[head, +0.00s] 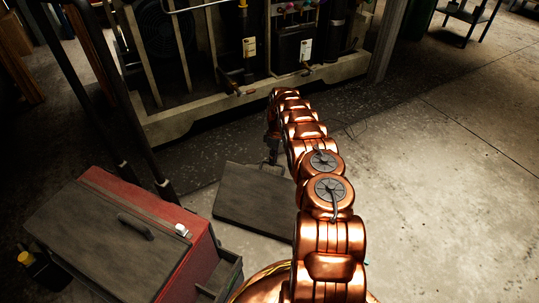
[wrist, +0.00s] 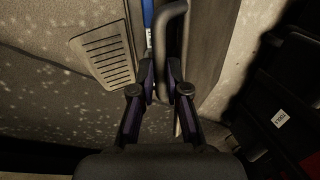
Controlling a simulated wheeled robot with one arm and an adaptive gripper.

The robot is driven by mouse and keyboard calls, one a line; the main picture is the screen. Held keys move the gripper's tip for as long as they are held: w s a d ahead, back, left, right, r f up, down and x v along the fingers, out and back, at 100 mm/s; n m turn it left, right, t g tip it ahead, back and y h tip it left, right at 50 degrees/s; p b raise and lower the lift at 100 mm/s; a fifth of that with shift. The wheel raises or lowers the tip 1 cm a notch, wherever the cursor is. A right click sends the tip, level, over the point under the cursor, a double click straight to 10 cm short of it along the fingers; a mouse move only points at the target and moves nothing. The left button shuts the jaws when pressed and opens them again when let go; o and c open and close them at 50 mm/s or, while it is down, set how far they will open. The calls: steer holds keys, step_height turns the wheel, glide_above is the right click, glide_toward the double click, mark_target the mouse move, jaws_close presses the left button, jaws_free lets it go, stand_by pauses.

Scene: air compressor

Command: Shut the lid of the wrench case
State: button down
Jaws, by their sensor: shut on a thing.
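The wrench case (head: 253,195) appears to be the flat dark grey case low on the floor, in the middle of the head view. My gripper (head: 272,152) is at its far edge, small and partly hidden by my arm. In the wrist view my gripper (wrist: 167,90) has its fingers close together around the lower part of a dark curved handle (wrist: 170,25), which seems to belong to the case. A blue strip (wrist: 148,22) shows beside the handle. How far the lid is open cannot be told, and the case's inside is hidden.
A red toolbox (head: 200,220) with a grey handled lid (head: 110,240) stands at the left. The compressor's pale base frame (head: 190,120) is behind the case. Dark posts (head: 130,120) rise at the left. The floor at the right (head: 430,190) is clear.

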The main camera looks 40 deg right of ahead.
steer(key=shift+d, duration=0.15)
steer(key=c, duration=1.2)
jaws_free()
steer(key=shift+r, duration=0.1)
steer(key=shift+v, duration=5.9)
